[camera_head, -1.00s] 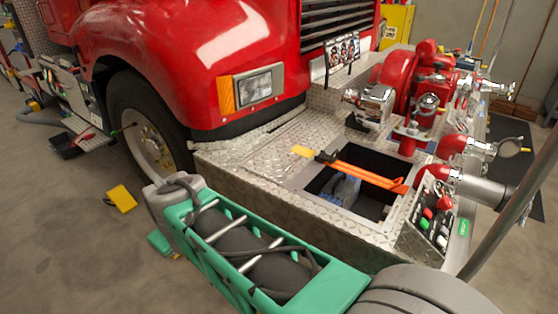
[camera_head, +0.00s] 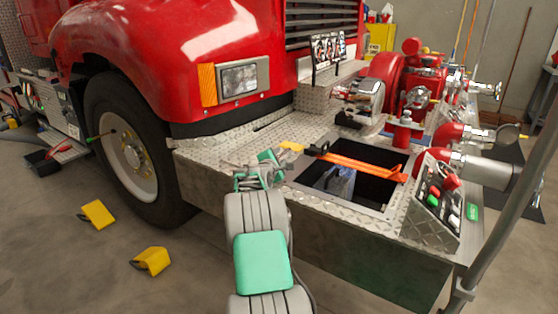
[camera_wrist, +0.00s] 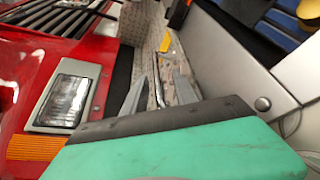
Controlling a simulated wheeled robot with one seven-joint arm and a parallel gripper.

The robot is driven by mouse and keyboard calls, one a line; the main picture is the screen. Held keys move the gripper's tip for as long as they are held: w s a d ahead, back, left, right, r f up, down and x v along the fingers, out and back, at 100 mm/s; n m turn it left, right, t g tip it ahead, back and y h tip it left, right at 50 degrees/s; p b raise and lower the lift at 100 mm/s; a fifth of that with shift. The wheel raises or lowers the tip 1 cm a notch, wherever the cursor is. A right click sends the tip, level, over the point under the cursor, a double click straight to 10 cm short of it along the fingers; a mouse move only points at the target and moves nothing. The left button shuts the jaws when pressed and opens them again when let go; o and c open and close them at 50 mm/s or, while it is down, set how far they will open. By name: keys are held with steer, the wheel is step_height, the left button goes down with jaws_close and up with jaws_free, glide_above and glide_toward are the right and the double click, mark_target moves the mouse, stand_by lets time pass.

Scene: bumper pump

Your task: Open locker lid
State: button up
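A silver diamond-plate bumper deck (camera_head: 206,151) runs along the front of the red truck. A rectangular locker opening (camera_head: 376,188) in it shows a dark inside with a bluish, clear-looking item, and an orange strap (camera_head: 350,163) crosses it. My gripper (camera_head: 262,162) is over the deck, just left of the opening, partly hidden by my own arm.
Red pump fittings (camera_head: 405,135) and a switch panel (camera_head: 436,206) stand on the right. The headlight (camera_head: 240,78) is behind my gripper. Yellow chocks (camera_head: 97,214) lie on the floor at left.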

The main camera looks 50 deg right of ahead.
steer(key=shift+w+d+f, duration=0.1)
steer(key=shift+w+d, duration=0.05)
steer(key=shift+d, duration=0.2)
jaws_close()
steer(key=shift+a+r, duration=0.1)
steer(key=shift+r, duration=0.1)
stand_by(1.1)
